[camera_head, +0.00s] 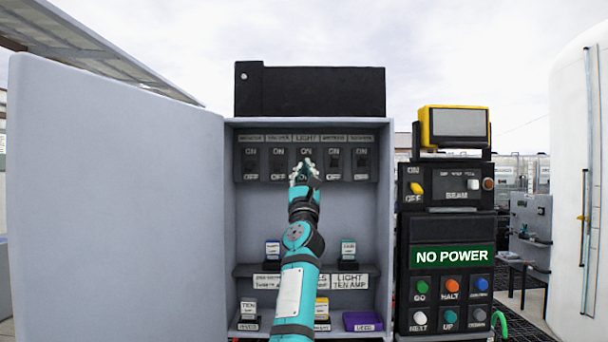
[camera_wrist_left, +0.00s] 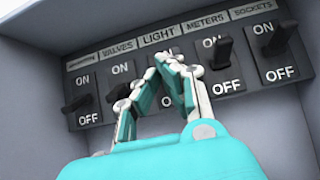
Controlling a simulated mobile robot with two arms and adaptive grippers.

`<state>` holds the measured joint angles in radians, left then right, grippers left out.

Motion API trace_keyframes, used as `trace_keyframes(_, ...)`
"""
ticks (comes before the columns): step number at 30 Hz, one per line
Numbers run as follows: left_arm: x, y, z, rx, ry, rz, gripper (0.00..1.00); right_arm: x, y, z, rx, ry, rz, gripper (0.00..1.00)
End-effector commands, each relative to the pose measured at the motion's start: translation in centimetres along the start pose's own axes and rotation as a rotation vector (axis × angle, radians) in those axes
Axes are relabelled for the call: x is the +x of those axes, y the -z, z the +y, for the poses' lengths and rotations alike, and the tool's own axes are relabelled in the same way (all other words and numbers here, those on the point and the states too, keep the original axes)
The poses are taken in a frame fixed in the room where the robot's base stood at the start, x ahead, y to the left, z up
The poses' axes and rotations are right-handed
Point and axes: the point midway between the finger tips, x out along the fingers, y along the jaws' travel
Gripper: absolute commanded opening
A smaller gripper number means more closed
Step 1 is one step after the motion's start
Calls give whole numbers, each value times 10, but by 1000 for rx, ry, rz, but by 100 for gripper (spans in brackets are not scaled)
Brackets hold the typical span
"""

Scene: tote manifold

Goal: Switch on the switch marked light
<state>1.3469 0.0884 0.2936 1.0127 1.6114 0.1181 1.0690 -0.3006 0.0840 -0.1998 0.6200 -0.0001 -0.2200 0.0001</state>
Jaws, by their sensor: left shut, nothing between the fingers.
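The switch marked LIGHT (camera_head: 306,152) is the middle one in a row of several dark switches inside the open grey cabinet. Its label LIGHT (camera_wrist_left: 160,36) shows above it in the left wrist view. My left gripper (camera_head: 304,163) is in front of this switch, fingers pointing up at it and closed together at the tips, holding nothing. In the left wrist view the fingertips (camera_wrist_left: 167,57) are over the upper part of the light switch. The fingers hide its lever, so I cannot tell its position or whether they touch it.
The METERS switch (camera_wrist_left: 218,53) and the VALVES switch (camera_wrist_left: 118,92) flank it closely. The cabinet door (camera_head: 115,200) stands open at left. A lower shelf (camera_head: 245,270) holds small labelled blocks. A control stack with a green NO POWER sign (camera_head: 452,256) stands at right.

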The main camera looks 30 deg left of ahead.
Motion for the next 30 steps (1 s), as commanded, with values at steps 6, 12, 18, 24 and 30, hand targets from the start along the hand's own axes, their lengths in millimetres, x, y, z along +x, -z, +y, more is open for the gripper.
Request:
trace_keyframes(6,0,0,0,0,0,0,0,0,0,0,0,0,1,40)
trace_keyframes(12,0,0,0,0,0,0,0,0,1,-2,1,3,2,40)
trace_keyframes(18,0,0,0,0,0,1,0,0,2,-6,3,7,3,40)
trace_keyframes(24,0,0,0,0,0,1,0,0,2,-7,3,8,3,40)
trace_keyframes(30,0,0,0,0,0,1,0,0,2,-6,3,7,3,40)
